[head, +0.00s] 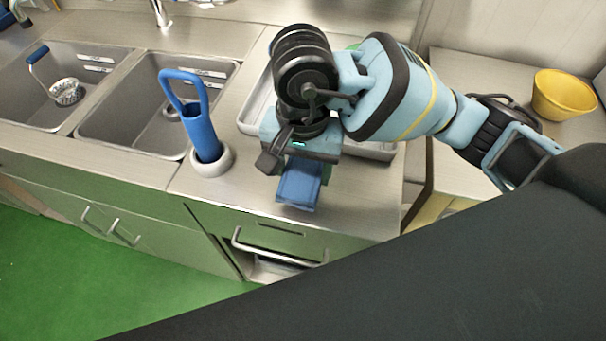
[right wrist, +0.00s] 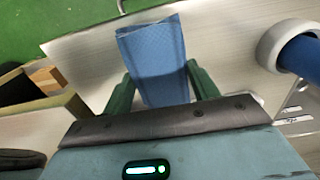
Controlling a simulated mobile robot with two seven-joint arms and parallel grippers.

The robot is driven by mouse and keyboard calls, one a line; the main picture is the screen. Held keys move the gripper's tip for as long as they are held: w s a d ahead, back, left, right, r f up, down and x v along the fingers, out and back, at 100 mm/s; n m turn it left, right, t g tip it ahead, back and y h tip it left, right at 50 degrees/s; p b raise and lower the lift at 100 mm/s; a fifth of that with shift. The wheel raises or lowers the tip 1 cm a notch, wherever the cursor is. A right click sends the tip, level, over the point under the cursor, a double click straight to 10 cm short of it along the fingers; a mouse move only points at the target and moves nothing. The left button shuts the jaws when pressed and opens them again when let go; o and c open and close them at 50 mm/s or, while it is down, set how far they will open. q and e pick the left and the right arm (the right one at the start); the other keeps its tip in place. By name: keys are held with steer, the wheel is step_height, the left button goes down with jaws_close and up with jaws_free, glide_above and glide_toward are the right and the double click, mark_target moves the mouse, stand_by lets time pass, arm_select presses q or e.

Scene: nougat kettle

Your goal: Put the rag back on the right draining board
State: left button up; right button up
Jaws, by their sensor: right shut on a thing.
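The blue rag (head: 298,187) hangs from my right gripper (head: 303,168), over the front part of the right draining board (head: 362,202). In the right wrist view the rag (right wrist: 153,55) is between the green fingers of the right gripper (right wrist: 162,88), which is shut on it. The rag's lower end is near the board's front edge; I cannot tell whether it touches the steel. My left gripper is not in view.
A blue looped-handle tool (head: 203,135) stands in a white round holder (head: 212,165) left of the rag. A grey tray (head: 256,112) lies behind my gripper. Two sinks (head: 125,128) are on the left. A yellow bowl (head: 562,95) stands on the right-hand counter.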

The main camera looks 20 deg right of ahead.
mark_target(303, 170)
step_height(303, 170, down, 4)
steer(key=shift+w+r, duration=0.1)
steer(key=shift+r, duration=0.15)
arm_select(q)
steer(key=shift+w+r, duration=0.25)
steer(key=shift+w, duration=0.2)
arm_select(e)
steer(key=shift+f, duration=0.2)
steer(key=o, duration=0.8)
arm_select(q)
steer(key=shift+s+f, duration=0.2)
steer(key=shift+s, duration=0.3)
arm_select(e)
steer(key=shift+o, duration=0.7)
